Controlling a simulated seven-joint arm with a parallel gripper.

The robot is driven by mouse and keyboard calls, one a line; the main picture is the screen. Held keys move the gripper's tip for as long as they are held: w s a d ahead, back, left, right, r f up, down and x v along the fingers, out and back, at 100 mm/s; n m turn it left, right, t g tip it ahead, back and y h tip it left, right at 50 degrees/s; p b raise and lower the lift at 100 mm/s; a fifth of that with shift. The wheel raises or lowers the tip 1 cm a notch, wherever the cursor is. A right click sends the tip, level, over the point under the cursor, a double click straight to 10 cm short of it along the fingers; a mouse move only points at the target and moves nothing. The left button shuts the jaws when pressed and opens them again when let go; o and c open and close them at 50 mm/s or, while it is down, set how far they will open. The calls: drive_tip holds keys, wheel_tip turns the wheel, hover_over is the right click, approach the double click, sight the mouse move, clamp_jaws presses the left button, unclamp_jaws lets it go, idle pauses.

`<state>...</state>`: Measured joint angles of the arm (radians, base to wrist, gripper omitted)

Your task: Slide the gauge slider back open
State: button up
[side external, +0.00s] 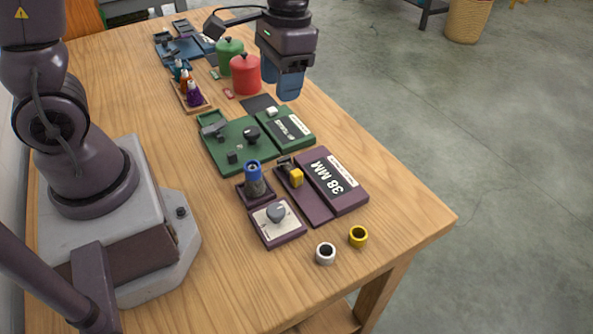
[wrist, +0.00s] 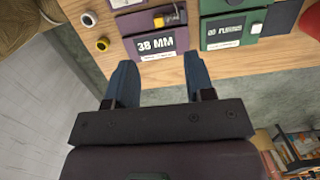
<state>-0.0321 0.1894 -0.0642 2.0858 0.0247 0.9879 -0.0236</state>
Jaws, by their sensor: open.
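The purple gauge (side external: 307,205) lies on the wooden table, with a raised panel reading "38 MM" (side external: 337,179). A small yellow block (side external: 296,177), apparently the slider, sits on its left strip beside a dark metal jaw (side external: 284,162). In the wrist view the yellow block (wrist: 158,22) and the "38 MM" panel (wrist: 156,43) show near the top. My gripper (side external: 280,84) is open and empty, high above the table near the red canister. In the wrist view its two blue fingers (wrist: 160,65) are spread apart, pointing toward the gauge without touching it.
A green device (side external: 240,155) lies behind the gauge. A blue-topped post (side external: 253,180) and a knob box (side external: 277,223) stand at its left. White (side external: 325,254) and yellow (side external: 358,236) rings lie in front. Red (side external: 245,76) and green (side external: 229,54) canisters stand farther back.

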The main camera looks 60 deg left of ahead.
sight(297, 172)
drive_tip(key=shift+w+d+f+g, duration=0.5)
drive_tip(key=shift+w+f+g, duration=1.1)
drive_tip(key=shift+w+f, duration=2.75)
drive_tip(key=x, duration=0.9)
drive_tip(key=s+x, duration=0.1)
drive_tip(key=x, duration=0.4)
drive_tip(key=shift+d, duration=0.1)
clamp_jaws()
